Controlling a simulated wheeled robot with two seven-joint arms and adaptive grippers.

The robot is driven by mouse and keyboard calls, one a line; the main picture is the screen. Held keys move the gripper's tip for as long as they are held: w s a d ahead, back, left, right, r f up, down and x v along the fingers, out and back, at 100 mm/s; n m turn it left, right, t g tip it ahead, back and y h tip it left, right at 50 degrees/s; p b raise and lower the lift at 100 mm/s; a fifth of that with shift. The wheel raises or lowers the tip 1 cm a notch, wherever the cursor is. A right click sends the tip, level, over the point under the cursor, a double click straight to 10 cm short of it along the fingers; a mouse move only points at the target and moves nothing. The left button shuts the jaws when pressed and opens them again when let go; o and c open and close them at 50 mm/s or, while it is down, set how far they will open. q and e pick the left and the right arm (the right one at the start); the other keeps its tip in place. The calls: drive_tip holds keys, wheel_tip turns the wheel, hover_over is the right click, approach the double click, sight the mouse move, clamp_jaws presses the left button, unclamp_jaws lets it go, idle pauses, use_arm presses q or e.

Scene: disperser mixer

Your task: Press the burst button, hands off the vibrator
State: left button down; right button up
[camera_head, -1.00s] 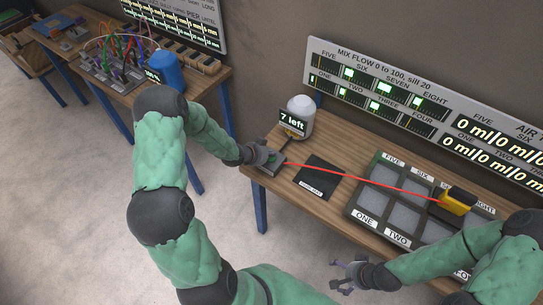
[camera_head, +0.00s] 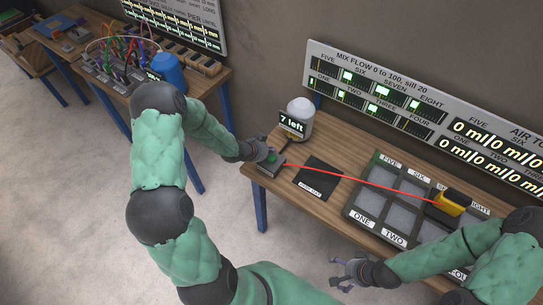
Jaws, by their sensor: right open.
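The burst button (camera_head: 271,159) is a green spot on a small grey box at the left end of the right-hand table. My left gripper (camera_head: 265,152) is right at the box, over its back left part; I cannot tell whether it touches the button, or whether its fingers are open or shut. A red line runs from the box to a yellow and black block (camera_head: 450,204), likely the vibrator, which sits on the tray of labelled pads. My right gripper (camera_head: 345,273) is open and empty, in front of the table and away from the block.
A white canister (camera_head: 301,112) with a "7 left" display (camera_head: 292,123) stands behind the box. A dark mat (camera_head: 318,178) lies between box and pad tray (camera_head: 357,215). A display board (camera_head: 375,90) stands behind. Another table with cables and a blue cylinder (camera_head: 169,70) is at the upper left.

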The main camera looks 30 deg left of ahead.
sight(270, 159)
use_arm(q)
drive_tip(key=shift+r+p, duration=0.95)
drive_tip(key=shift+r, duration=0.6)
drive_tip(key=shift+f, duration=0.1)
drive_tip(key=shift+s+d+f, duration=0.1)
drive_tip(key=shift+d+f, duration=0.1)
drive_tip(key=s+d+f+n+g+h, duration=0.1)
drive_tip(key=s+d+f+n+g, duration=0.4)
drive_tip(key=s+d+f, duration=0.55)
drive_tip(key=s+d+f+n+g, duration=0.25)
drive_tip(key=s+d, duration=0.25)
drive_tip(key=s, duration=0.3)
drive_tip(key=s+d+f+n+g, duration=0.1)
drive_tip(key=s+d+f+n, duration=0.1)
drive_tip(key=s+d+n, duration=0.35)
wheel_tip(270, 159, down, 13)
drive_tip(key=d+m+b, duration=0.1)
drive_tip(key=m+b, duration=0.2)
drive_tip(key=b, duration=1.2)
drive_tip(key=shift+w+d+r+h, duration=0.2)
drive_tip(key=shift+d+h, duration=0.1)
drive_tip(key=shift+d, duration=0.05)
